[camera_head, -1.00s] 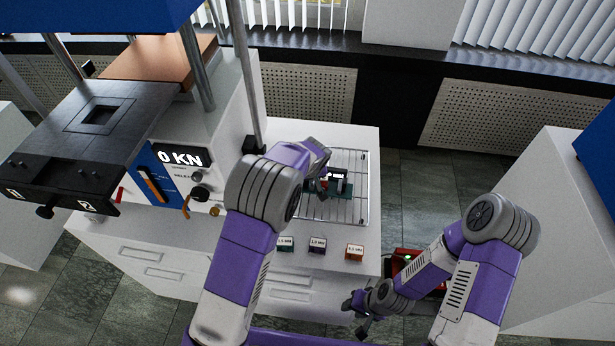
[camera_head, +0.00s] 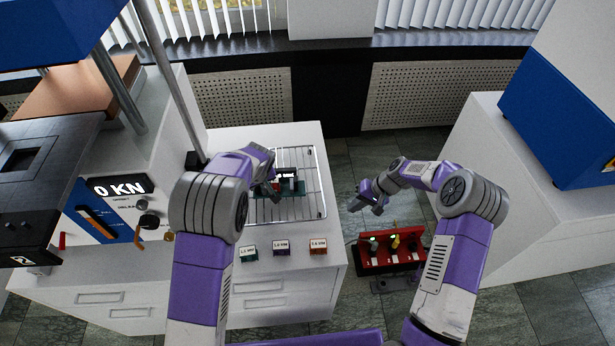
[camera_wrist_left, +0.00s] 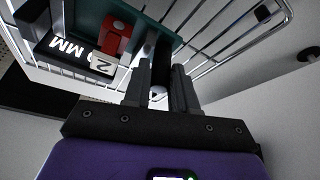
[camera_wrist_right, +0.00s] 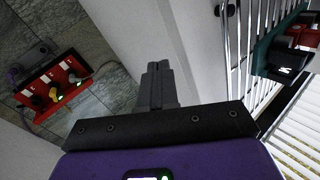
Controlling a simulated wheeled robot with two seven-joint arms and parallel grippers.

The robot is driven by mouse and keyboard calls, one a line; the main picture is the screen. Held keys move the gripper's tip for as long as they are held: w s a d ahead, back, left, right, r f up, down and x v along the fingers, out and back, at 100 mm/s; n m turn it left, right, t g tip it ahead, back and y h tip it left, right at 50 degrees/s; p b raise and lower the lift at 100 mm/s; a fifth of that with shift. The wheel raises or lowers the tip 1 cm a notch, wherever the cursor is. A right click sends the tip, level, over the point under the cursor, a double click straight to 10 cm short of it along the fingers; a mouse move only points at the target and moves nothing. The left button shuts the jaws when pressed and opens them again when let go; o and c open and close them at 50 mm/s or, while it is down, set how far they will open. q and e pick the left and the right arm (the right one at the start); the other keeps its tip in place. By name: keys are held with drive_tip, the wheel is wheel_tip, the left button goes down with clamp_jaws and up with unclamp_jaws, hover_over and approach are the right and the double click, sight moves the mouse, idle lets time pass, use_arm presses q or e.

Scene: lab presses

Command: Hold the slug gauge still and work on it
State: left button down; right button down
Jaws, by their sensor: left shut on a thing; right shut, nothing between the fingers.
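The slug gauge (camera_head: 291,187), with a teal base and dark and red parts, lies on the wire rack on the white cabinet. In the left wrist view its teal base (camera_wrist_left: 148,28) carries a red block and a black plate marked MM. My left gripper (camera_head: 272,190) is at the gauge's left end, shut on a dark part of it; the fingers partly hide the grip. My right gripper (camera_head: 371,204) is shut and empty in the air, right of the cabinet and apart from the gauge. The gauge (camera_wrist_right: 272,52) also shows upper right in the right wrist view.
Three small labelled blocks, green (camera_head: 249,253), purple (camera_head: 281,247) and orange (camera_head: 318,246), stand along the cabinet's front. A red holder (camera_head: 377,268) with coloured plugs is low on the right. A press (camera_head: 80,205) reading 0 KN stands left; another blue-and-white machine (camera_head: 560,120) stands right.

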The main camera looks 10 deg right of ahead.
sight(294, 183)
drive_tip(key=w+a+r+n+y, duration=0.25)
drive_tip(key=w+r, duration=0.55)
drive_tip(key=r, duration=0.5)
drive_tip(key=shift+g+y, duration=0.25)
drive_tip(key=shift+g, duration=0.05)
drive_tip(key=x, duration=1)
drive_tip(key=shift+s+a+r, duration=0.25)
drive_tip(key=shift+r, duration=0.05)
drive_tip(key=a, duration=0.3)
drive_tip(key=shift+w+a, duration=0.1)
drive_tip(key=shift+a, duration=0.45)
